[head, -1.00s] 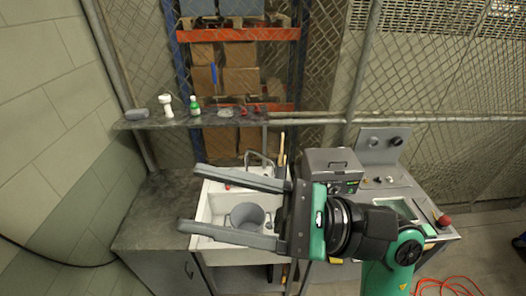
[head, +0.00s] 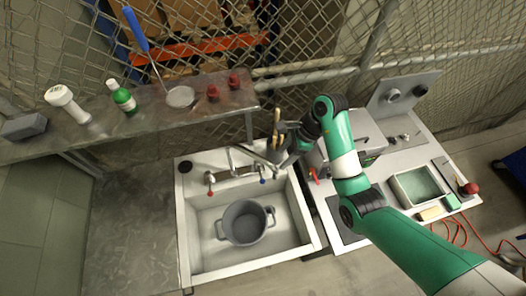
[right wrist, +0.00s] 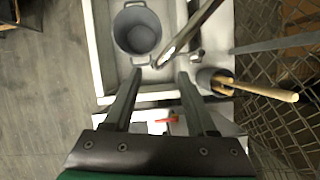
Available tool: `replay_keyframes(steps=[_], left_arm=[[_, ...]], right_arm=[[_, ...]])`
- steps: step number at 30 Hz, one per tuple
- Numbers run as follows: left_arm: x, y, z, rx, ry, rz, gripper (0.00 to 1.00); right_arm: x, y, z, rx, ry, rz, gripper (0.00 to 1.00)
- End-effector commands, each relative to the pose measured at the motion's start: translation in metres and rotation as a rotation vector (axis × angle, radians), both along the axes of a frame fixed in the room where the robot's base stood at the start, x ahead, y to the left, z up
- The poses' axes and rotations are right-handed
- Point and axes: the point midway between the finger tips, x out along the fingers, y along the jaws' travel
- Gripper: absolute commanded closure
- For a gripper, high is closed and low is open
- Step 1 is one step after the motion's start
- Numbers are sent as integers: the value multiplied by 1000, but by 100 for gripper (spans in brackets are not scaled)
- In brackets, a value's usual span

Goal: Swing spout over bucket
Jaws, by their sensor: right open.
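The grey bucket (head: 246,224), a two-handled pot, stands upright in the white sink (head: 199,256). It also shows in the right wrist view (right wrist: 138,34). The metal spout (head: 252,156) rises behind the bucket at the sink's back edge. In the right wrist view the spout (right wrist: 190,32) slants down from the top, its end right of the bucket and just ahead of my fingertips. My right gripper (right wrist: 160,72) is open and empty, with its fingers pointing toward the spout's end. In the head view my right gripper (head: 284,158) is small and partly hidden near the sink's back right corner.
A holder with wooden-handled tools (right wrist: 216,80) stands close to my right gripper. A shelf (head: 155,105) with a green bottle (head: 123,98) and red items runs behind the sink, before a wire fence. A grey box (head: 362,140) is to the right.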

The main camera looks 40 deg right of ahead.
Motion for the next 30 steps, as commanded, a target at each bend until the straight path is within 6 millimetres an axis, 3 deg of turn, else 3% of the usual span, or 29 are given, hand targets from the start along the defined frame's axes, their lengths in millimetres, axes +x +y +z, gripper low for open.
replay_keyframes(steps=[1,4,11,24,30], left_arm=[[0,0,-5,0,-1,0,50],[0,0,-6,0,-1,1,50],[0,0,-7,0,-1,0,50],[0,0,-17,0,-1,0,50],[0,0,-18,0,-1,0,50]], right_arm=[[-5,-10,-8,3,6,-26,43],[-8,-19,-10,4,6,-47,43],[-5,-16,-18,5,5,-46,43],[16,11,-101,4,5,-45,43],[20,16,-115,3,3,-46,43]])
